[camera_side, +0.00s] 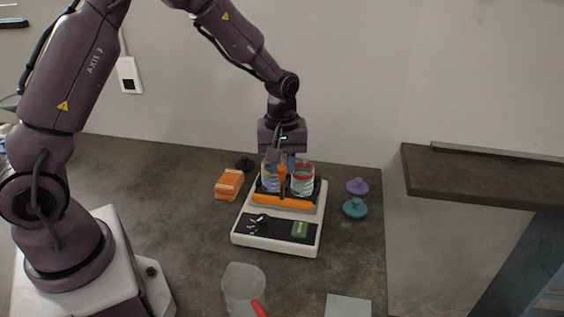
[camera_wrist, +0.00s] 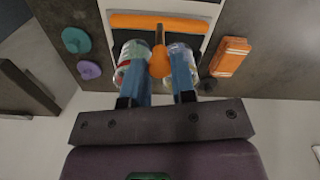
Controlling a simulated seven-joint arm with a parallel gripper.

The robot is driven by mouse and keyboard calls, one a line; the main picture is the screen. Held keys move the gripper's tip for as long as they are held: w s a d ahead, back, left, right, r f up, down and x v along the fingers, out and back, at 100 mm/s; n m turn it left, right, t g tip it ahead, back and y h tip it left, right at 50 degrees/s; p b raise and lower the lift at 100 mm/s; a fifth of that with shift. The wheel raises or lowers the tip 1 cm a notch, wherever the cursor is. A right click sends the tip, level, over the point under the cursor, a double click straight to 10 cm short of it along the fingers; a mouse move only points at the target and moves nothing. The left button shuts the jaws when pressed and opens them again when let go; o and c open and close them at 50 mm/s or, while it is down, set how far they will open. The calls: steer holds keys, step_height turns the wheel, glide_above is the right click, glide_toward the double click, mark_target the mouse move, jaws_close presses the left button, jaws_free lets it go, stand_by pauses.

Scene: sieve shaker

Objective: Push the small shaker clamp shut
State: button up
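The shaker (camera_side: 277,228) is a white unit with a black front panel, standing on the dark bench; its white body also shows in the wrist view (camera_wrist: 205,10). An orange bar (camera_side: 283,199) crosses its platform, and an upright orange clamp lever (camera_side: 282,182) stands between two glass vessels. In the wrist view the lever's rounded orange end (camera_wrist: 160,64) lies between my blue fingers. My gripper (camera_wrist: 160,58) is open, pointing down over the platform, with its fingers apart on either side of the lever. I cannot tell whether a finger touches it.
The clear vessels (camera_side: 303,180) (camera_side: 269,178) stand close beside my fingers. An orange block (camera_side: 229,184) and a dark knobbed piece (camera_side: 244,163) lie left; purple (camera_side: 357,186) and teal (camera_side: 355,208) pieces lie right.

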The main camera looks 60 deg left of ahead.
jaws_close()
steer(key=shift+w+a, duration=1)
steer(key=shift+w, duration=0.05)
steer(key=o, duration=0.8)
jaws_free()
step_height(320, 180, up, 13)
